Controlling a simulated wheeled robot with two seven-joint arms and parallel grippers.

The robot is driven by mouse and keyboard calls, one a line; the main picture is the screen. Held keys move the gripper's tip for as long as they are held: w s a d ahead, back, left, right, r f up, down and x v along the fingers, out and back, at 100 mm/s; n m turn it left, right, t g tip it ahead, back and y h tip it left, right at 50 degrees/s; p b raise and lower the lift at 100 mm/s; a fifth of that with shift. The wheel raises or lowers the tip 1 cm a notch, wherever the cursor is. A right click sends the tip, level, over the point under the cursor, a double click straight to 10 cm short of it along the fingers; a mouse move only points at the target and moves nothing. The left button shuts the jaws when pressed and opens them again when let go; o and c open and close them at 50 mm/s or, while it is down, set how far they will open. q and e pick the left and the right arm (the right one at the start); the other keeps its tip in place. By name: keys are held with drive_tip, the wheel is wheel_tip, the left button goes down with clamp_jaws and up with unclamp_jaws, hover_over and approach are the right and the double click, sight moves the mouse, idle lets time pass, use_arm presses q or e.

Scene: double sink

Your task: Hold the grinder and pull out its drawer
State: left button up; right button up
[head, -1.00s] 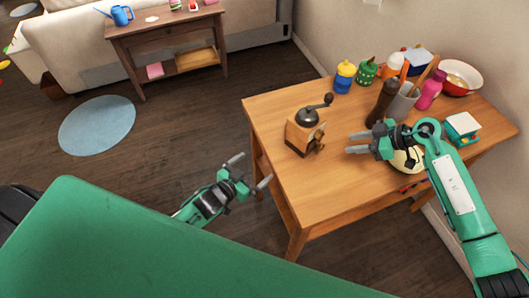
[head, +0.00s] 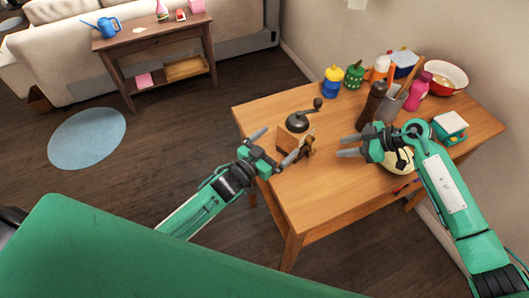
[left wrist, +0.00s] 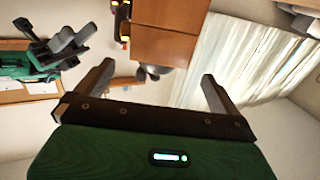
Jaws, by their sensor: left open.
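The grinder, a wooden box with a dark metal top and crank, stands upright near the table's left side; its wooden body (head: 288,139) is partly hidden in the head view by my left gripper (head: 277,146). The left gripper is open, its fingers at the near left side of the grinder. In the left wrist view, the wooden box (left wrist: 170,38) lies ahead, between and beyond the open fingers (left wrist: 155,85). The drawer's own state cannot be told. My right gripper (head: 349,146) is open and empty, right of the grinder and apart from it; it also shows in the left wrist view (left wrist: 68,45).
The wooden table (head: 320,195) is clear in front. Behind and right stand a yellow-and-blue jar (head: 333,82), a green jar (head: 354,77), a brown pepper mill (head: 371,104), a pink bottle (head: 417,92) and a red bowl (head: 446,78). A round cream thing (head: 398,162) lies under my right arm.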

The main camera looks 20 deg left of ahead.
use_arm(q)
drive_tip(key=x, duration=0.5)
drive_tip(key=shift+w+d, duration=0.15)
drive_tip(key=shift+w, duration=0.2)
drive_tip(key=c, duration=1)
drive_tip(key=shift+c, duration=0.2)
use_arm(e)
drive_tip(key=shift+o, duration=0.5)
drive_tip(key=m+t+y, duration=0.2)
drive_tip(key=m+t, duration=0.2)
drive_tip(key=t, duration=0.1)
approach(314, 151)
drive_tip(key=shift+m, duration=0.3)
drive_tip(key=x, duration=0.9)
drive_tip(key=shift+d+f, duration=0.2)
